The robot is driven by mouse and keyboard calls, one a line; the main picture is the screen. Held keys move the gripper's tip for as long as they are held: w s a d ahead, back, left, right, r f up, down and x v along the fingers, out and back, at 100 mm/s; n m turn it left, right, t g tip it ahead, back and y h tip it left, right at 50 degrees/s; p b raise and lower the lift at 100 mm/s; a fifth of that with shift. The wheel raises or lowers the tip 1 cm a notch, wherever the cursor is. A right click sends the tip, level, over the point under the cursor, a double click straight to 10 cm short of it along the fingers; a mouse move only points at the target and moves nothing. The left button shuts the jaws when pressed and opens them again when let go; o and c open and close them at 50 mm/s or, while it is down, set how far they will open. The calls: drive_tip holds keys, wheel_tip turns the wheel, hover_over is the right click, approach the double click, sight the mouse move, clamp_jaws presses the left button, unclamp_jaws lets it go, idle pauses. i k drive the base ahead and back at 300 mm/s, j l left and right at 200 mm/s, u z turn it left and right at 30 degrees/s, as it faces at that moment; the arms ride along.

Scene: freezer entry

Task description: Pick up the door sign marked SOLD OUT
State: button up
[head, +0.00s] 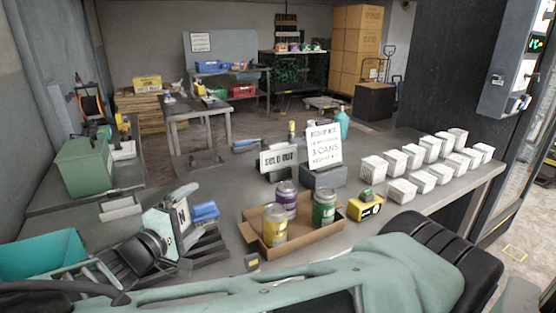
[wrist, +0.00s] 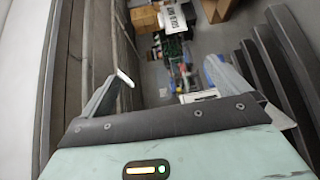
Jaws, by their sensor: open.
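The SOLD OUT sign (head: 279,159) is a small white board with dark letters, standing upright on the grey counter in the head view. It stands just left of the taller 3 CANS sign (head: 323,146), close beside it.
A cardboard tray (head: 267,246) with three cans stands in front of the signs. A yellow device (head: 364,208) is right of it, and several white baskets (head: 425,181) fill the counter's right side. A grey block (head: 323,177) is by the 3 CANS sign.

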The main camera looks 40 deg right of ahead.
sight(281, 155)
drive_tip(key=i+l, duration=0.1)
drive_tip(key=l, duration=0.25)
drive_tip(key=i+l, duration=0.15)
drive_tip(key=l, duration=0.15)
drive_tip(key=i+l, duration=0.1)
drive_tip(key=l, duration=0.25)
drive_tip(key=i+l, duration=0.1)
drive_tip(key=l, duration=0.2)
